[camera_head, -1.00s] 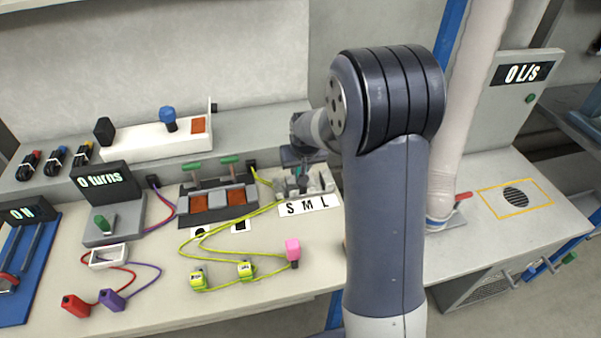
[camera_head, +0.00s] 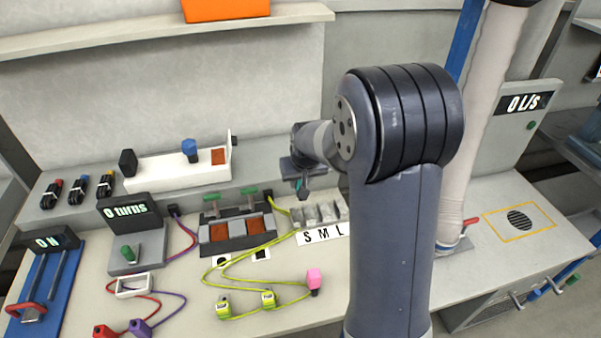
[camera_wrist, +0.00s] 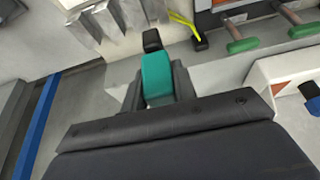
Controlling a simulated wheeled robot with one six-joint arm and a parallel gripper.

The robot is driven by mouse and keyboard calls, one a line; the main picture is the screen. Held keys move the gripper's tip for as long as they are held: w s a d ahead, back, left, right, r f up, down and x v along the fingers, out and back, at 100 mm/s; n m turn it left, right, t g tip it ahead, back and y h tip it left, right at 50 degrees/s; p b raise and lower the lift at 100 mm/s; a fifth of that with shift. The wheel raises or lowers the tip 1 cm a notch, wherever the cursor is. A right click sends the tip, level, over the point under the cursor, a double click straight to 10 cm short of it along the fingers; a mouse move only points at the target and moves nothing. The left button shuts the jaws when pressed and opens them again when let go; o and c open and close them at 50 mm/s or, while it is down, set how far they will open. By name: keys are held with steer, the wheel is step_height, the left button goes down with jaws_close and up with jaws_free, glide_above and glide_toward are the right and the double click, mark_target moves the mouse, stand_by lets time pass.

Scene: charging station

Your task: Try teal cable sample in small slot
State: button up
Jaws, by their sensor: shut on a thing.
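My gripper (camera_head: 303,190) is shut on the teal cable sample (camera_wrist: 157,80), which shows between the fingers in the wrist view with a black tip (camera_wrist: 152,40) pointing away from the gripper. In the head view the gripper hangs above the slot block (camera_head: 322,212), apart from it. The block is grey with several slots, behind a white label (camera_head: 323,234) reading S, M, L. In the wrist view the block's metal pieces (camera_wrist: 122,16) show at the top left, beyond the sample's tip. The sample is mostly hidden in the head view.
Left of the block is a dark unit with orange panels and green-handled levers (camera_head: 238,230). A yellow-green cable (camera_head: 245,262) with yellow plugs and a pink plug (camera_head: 313,279) lies in front. A white bar (camera_head: 180,166) stands on the back ledge.

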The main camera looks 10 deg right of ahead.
stand_by(0.4)
steer(key=shift+f+b, duration=2.55)
steer(key=shift+f, duration=0.4)
steer(key=shift+f+b, duration=0.9)
steer(key=shift+b, duration=0.1)
steer(key=shift+r, duration=0.2)
steer(key=shift+r+p, duration=0.45)
steer(key=shift+r, duration=0.05)
stand_by(1.4)
steer(key=shift+f+b, duration=0.75)
steer(key=shift+b, duration=0.1)
steer(key=o, duration=1.1)
steer(key=shift+r, duration=0.15)
